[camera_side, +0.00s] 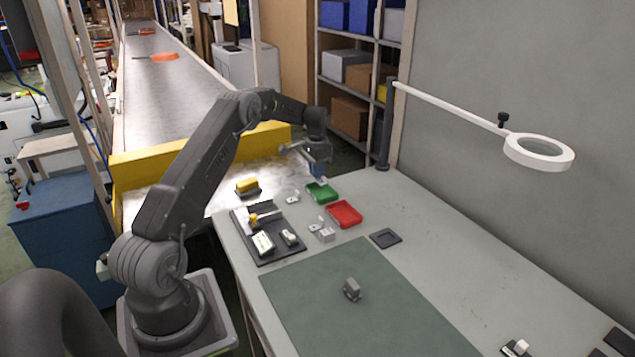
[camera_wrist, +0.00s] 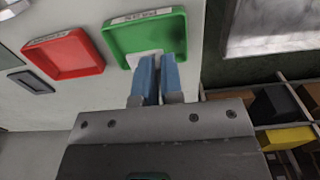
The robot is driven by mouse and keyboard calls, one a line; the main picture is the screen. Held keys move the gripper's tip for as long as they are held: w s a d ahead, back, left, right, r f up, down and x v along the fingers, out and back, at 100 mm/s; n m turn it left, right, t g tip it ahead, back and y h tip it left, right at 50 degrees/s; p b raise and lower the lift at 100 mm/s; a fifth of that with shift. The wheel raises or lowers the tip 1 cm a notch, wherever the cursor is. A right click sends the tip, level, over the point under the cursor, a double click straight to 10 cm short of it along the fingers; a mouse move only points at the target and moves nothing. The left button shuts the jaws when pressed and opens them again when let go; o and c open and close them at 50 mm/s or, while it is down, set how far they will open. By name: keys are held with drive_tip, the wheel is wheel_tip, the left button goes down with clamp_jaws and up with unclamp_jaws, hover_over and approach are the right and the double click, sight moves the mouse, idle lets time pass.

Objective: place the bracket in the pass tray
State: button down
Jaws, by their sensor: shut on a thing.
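My gripper (camera_side: 318,172) is over the green tray (camera_side: 334,195), which I take to be the pass tray. Its blue fingers are shut on a pale piece, most likely the bracket (camera_wrist: 138,57), mostly hidden by the fingers. In the wrist view, the fingertips (camera_wrist: 157,62) overlap the near part of the green tray (camera_wrist: 113,42), with the pale piece in front of its floor. I cannot tell whether the piece touches the tray. The tray carries a white label on its far rim, too small to read surely.
A red tray (camera_side: 345,214) sits beside the green one, with a small dark tray (camera_side: 385,238) further along. Several small pale parts (camera_side: 326,234) lie nearby. A black tool holder (camera_side: 285,252) stands left. A grey block (camera_side: 352,290) sits on the green mat (camera_side: 400,320). A ring lamp (camera_side: 539,151) overhangs the right.

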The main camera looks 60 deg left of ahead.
sight(318, 180)
drive_tip(key=shift+w+f, duration=0.15)
drive_tip(key=shift+f, duration=1.9)
drive_tip(key=shift+f, duration=0.15)
drive_tip(key=c, duration=1.3)
unclamp_jaws()
drive_tip(key=shift+o, duration=0.2)
